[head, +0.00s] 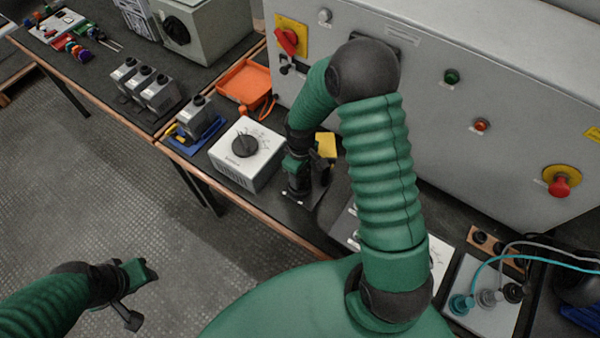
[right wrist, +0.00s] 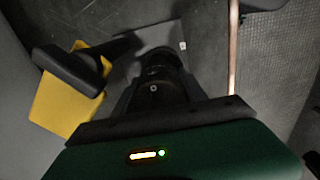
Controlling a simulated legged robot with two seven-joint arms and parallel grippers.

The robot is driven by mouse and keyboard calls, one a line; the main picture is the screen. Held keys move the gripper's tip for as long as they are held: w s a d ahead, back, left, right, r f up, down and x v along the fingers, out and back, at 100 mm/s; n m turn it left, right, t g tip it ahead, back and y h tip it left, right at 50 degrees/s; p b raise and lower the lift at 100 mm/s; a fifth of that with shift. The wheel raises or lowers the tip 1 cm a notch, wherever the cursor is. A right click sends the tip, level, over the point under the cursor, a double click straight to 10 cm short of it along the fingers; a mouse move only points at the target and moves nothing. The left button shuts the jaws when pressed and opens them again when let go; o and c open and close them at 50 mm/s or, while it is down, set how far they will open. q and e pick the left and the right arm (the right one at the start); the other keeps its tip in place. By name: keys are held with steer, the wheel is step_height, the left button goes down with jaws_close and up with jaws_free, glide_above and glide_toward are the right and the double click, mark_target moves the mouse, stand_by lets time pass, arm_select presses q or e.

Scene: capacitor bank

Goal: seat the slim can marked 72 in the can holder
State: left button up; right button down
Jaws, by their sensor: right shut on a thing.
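My right gripper (head: 303,180) reaches down to the bench, right of the white dial box. It is shut on a dark thing, which I take to be the slim can; it shows as a dark rounded shape (right wrist: 155,88) in the right wrist view. The number 72 cannot be read. Fingers and arm hide most of it. A grey plate lies beneath it; I cannot tell whether this is the can holder, or whether the can touches it. A yellow piece (head: 326,146) stands just behind the gripper. My left gripper (head: 138,292) hangs over the floor, its jaw gap unclear.
The white dial box (head: 246,155) stands close left of the right gripper. An orange tray (head: 243,82) and a blue holder (head: 203,135) lie farther left. Several grey blocks (head: 145,85) stand beyond. The grey cabinet (head: 430,110) rises behind. Cables (head: 530,258) are at the right.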

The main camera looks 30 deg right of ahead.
steer(key=shift+a+f, duration=0.15)
steer(key=shift+f, duration=0.35)
steer(key=shift+f+b, duration=0.3)
steer(key=shift+b, duration=0.15)
steer(key=c, duration=0.6)
jaws_free()
steer(key=shift+o, duration=0.2)
step_height(320, 180, up, 17)
steer(key=p, duration=0.1)
steer(key=shift+p, duration=0.35)
steer(key=shift+f, duration=0.1)
